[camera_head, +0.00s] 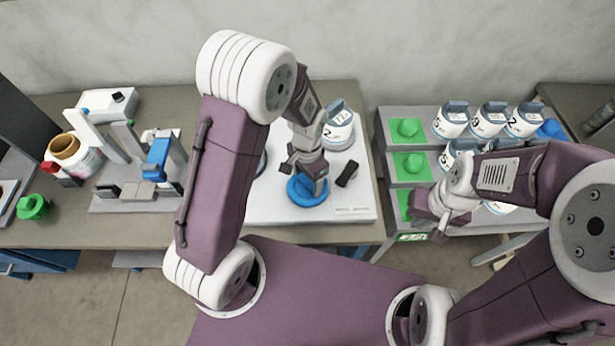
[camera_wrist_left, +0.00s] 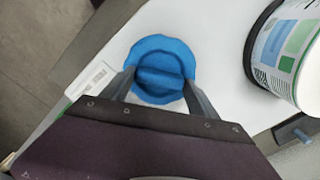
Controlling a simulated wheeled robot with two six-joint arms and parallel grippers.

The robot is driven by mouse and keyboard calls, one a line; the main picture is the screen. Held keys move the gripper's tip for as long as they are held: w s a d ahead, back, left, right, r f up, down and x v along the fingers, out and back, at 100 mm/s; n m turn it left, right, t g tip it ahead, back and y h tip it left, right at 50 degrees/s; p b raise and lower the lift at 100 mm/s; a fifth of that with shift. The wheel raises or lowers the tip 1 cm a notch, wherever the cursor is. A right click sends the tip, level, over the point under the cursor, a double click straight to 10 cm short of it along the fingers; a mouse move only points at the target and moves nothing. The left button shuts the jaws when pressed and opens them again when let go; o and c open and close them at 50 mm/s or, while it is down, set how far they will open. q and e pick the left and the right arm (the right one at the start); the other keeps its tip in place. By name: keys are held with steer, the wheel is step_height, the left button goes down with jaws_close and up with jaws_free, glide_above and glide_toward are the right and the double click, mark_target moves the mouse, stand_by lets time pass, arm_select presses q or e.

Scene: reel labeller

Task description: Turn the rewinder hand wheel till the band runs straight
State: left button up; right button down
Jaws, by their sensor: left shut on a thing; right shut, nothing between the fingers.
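A blue round hand wheel (camera_head: 305,197) with a raised grip bar lies on a white plate (camera_head: 350,208) in the middle of the bench. It also shows in the left wrist view (camera_wrist_left: 162,55). My left gripper (camera_head: 308,180) points down over the wheel and is shut on it, with the grip bar between its fingers (camera_wrist_left: 163,88). My right gripper (camera_head: 438,226) is shut and empty, in front of the rack on the right. I cannot make out the band; my left arm hides part of the plate.
A white labelled canister (camera_head: 338,132) stands at the plate's back right, with a black piece (camera_head: 347,173) in front of it. A rack (camera_head: 390,150) on the right holds green pads and several canisters. On the left are a fixture (camera_head: 125,200) and a brown-topped jar (camera_head: 85,163).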

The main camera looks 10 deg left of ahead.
mark_target(308, 181)
arm_select(q)
steer(key=shift+w+m, duration=0.1)
steer(key=shift+m, duration=0.2)
stand_by(0.4)
steer(key=o, duration=1.4)
steer(key=shift+c, duration=0.2)
steer(key=shift+r, duration=0.1)
step_height(308, 181, up, 9)
